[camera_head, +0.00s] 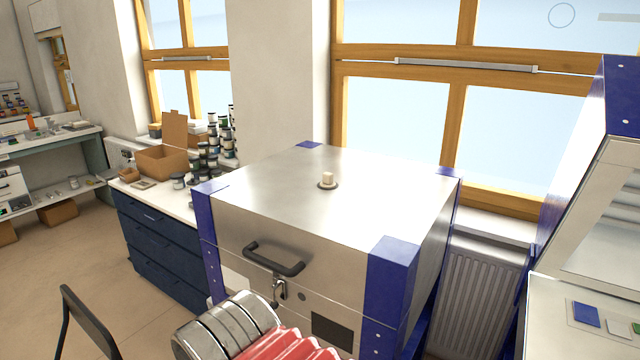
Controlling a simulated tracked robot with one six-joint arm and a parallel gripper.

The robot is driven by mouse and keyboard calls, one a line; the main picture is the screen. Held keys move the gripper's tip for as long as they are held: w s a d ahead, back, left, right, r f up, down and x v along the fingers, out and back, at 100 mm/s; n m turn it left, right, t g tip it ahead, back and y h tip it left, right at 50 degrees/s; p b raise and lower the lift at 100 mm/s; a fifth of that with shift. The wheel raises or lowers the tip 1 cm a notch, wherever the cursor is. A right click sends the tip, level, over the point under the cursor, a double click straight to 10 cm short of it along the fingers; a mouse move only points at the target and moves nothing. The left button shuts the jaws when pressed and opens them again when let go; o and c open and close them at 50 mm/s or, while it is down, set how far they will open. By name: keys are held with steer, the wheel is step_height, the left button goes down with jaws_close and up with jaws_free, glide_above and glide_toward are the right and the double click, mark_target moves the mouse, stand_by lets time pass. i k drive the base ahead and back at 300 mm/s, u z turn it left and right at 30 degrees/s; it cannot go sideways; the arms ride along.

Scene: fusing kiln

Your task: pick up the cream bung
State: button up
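The cream bung (327,178) is a small pale cylinder standing upright near the middle of the kiln's flat metal lid (270,190). A dark ring (327,187) shows around its base. I cannot tell how deep the bung sits. Part of my arm, a silver cylinder with red bellows, shows at the bottom of the picture in front of the kiln. My gripper and its fingers do not show.
The kiln has blue corners and a black front handle (273,262). Left of it, a counter (185,207) holds an open cardboard box (163,161) and several stacked jars. A radiator (478,290) and a bench are at right. A black chair frame (84,318) stands front left.

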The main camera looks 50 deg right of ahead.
mark_target(327, 183)
steer(key=i, duration=0.95)
steer(key=z, duration=0.05)
